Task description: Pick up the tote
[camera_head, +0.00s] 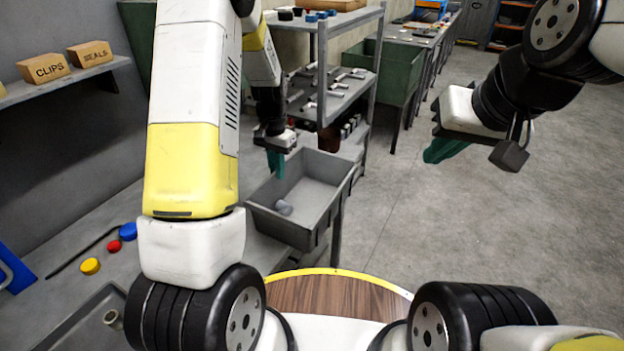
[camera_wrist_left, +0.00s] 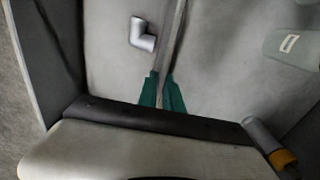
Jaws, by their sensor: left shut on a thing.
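The tote (camera_head: 262,219) is a grey open-topped bin at the middle of the head view, upright on a grey surface, with a small grey fitting (camera_head: 283,207) inside. My left gripper (camera_head: 276,164) has green fingers and is shut on the tote's rim at its far left side.
A shelf rack (camera_head: 345,95) with metal parts stands behind the tote. Green bins (camera_head: 395,72) stand behind it. Blue, red and yellow caps (camera_head: 90,266) lie at the left, near a grey tray (camera_head: 75,325). Boxes marked CLIPS (camera_head: 43,68) and SEALS (camera_head: 90,53) sit on a wall shelf. The right floor is clear.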

